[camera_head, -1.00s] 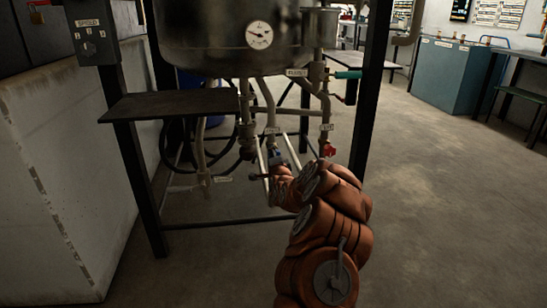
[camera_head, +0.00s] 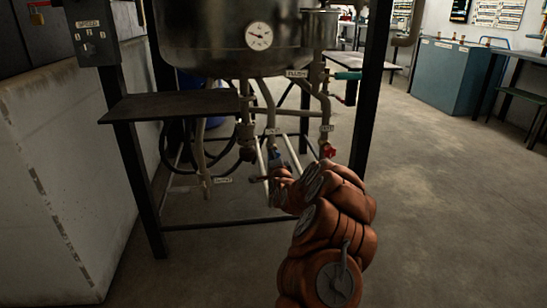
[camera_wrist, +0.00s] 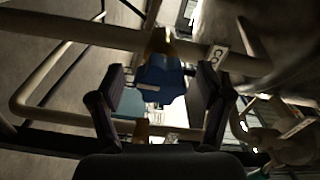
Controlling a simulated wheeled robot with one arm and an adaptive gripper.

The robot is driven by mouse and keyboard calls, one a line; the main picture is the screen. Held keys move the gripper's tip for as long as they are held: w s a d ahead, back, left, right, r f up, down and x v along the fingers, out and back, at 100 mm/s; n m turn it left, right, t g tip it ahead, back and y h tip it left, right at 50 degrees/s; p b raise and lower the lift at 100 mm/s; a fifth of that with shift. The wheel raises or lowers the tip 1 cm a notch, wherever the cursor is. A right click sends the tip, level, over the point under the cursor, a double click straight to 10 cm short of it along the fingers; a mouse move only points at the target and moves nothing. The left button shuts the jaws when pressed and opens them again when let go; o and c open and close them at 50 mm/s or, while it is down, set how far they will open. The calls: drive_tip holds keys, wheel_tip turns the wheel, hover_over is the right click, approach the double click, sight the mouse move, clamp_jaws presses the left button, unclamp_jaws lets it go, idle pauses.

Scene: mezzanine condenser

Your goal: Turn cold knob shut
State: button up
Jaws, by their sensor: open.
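The cold knob is blue (camera_wrist: 162,78) and sits on a brass-coloured valve body in the wrist view. A partly readable label (camera_wrist: 219,56) starting "CO" is on the pipe beside it. In the head view the blue knob (camera_head: 274,156) shows small, low under the tank, just beyond my gripper (camera_head: 272,178). In the wrist view my gripper (camera_wrist: 160,98) is open, with one dark finger on each side of the knob. A gap shows on both sides; whether either finger touches it is not clear. The knob's exact turn position is hard to tell.
A red knob (camera_head: 328,151) is on the pipe to the right. A teal-handled valve (camera_head: 347,75) is higher up. The steel tank (camera_head: 225,45) with a gauge hangs above. A dark shelf (camera_head: 170,104) and frame posts stand close around the pipes.

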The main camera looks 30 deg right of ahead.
drive_tip(key=v, duration=1.1)
idle(0.3)
drive_tip(key=shift+s+a, duration=0.1)
drive_tip(key=shift+s, duration=0.05)
drive_tip(key=s+a+r+n+g+y+p, duration=0.2)
drive_tip(key=s+a+r+n+y+p, duration=0.15)
drive_tip(key=a+r+p, duration=0.35)
drive_tip(key=s+a+r+n+g+y+p, duration=0.25)
drive_tip(key=a+r+n+p, duration=0.3)
drive_tip(key=a, duration=0.45)
drive_tip(key=s+a+r+n+g+y+p, duration=0.2)
drive_tip(key=a+r+n+y+p, duration=0.1)
drive_tip(key=a+r+p, duration=0.4)
drive_tip(key=s+a+r+n+g+p, duration=0.1)
drive_tip(key=s+r+g+p, duration=0.3)
drive_tip(key=s, duration=0.9)
drive_tip(key=s+a+r+n+g+h+p, duration=0.1)
drive_tip(key=s+r+n+g+p, duration=0.3)
drive_tip(key=s+r+p, duration=0.7)
drive_tip(key=s+a+r+n+g+h+p, duration=0.1)
drive_tip(key=s+r+g+p, duration=0.3)
drive_tip(key=s, duration=1.3)
wheel_tip(320, 180, up, 5)
drive_tip(key=a+n+p, duration=0.1)
drive_tip(key=p, duration=0.2)
drive_tip(key=shift+s+a+n+p, duration=0.25)
drive_tip(key=shift+a+n+p, duration=0.05)
